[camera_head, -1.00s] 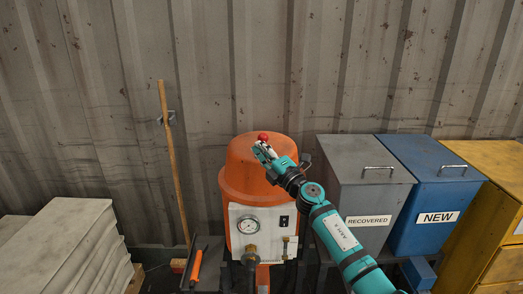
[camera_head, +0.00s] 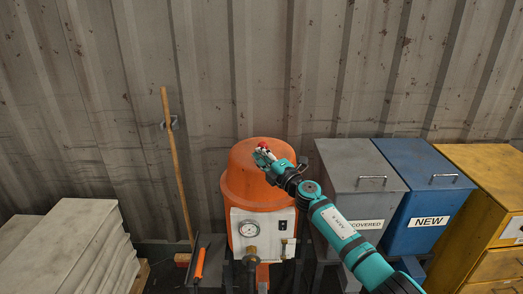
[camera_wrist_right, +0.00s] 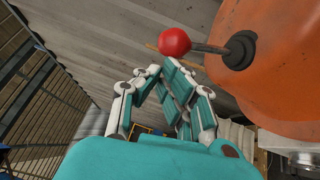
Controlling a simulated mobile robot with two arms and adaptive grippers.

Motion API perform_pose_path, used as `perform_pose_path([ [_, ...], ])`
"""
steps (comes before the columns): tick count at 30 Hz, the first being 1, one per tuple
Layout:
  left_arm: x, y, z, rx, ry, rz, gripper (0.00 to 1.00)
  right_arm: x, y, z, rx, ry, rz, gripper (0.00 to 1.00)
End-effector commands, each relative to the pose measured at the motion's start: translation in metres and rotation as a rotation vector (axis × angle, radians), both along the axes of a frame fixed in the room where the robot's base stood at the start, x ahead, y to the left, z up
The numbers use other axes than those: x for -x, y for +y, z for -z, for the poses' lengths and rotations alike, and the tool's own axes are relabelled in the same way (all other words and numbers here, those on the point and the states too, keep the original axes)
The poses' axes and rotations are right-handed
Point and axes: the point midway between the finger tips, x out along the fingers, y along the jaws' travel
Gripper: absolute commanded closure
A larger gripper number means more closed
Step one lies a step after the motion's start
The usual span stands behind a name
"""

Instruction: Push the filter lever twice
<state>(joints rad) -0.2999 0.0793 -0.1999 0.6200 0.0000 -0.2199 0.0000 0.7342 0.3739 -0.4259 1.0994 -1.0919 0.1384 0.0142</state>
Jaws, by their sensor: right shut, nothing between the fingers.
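The filter lever is a thin grey rod (camera_wrist_right: 211,48) with a red ball knob (camera_wrist_right: 174,42). It sticks out of a black mount on the orange filter tank (camera_wrist_right: 277,62). In the head view the red knob (camera_head: 263,145) shows at the top of the tank (camera_head: 245,180). My right gripper (camera_head: 262,154) is right by the knob and partly overlaps it. In the right wrist view my right gripper (camera_wrist_right: 158,73) is shut and empty, with its fingertips just below and left of the knob. I cannot tell whether they touch it. My left gripper is not in view.
A grey bin (camera_head: 345,172) and a blue bin (camera_head: 410,165) marked NEW stand right of the tank, with a yellow cabinet (camera_head: 490,190) beyond. A wooden pole (camera_head: 177,165) leans on the wall at left. Pale slabs (camera_head: 65,245) are stacked at lower left.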

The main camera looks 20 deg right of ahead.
Motion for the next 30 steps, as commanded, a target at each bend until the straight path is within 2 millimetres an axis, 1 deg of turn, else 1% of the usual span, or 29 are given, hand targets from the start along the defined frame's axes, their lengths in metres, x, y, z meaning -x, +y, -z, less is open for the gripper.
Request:
perform_pose_path([
  [1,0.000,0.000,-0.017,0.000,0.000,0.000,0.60,-0.002,-0.002,-0.011,-0.002,0.018,0.003,1.00],
  [6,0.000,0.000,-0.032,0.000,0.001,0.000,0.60,-0.007,-0.004,-0.013,-0.018,0.076,0.003,1.00],
  [11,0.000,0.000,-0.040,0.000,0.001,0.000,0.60,-0.013,-0.004,-0.014,-0.028,0.080,0.001,1.00],
  [15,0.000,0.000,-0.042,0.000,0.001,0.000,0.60,-0.019,-0.005,-0.018,-0.024,0.077,0.001,1.00],
  [21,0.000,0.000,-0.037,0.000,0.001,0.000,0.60,-0.031,-0.009,-0.024,-0.023,0.076,0.002,1.00],
  [30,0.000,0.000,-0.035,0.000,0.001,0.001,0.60,-0.038,-0.011,-0.028,-0.022,0.078,0.002,1.00],
])
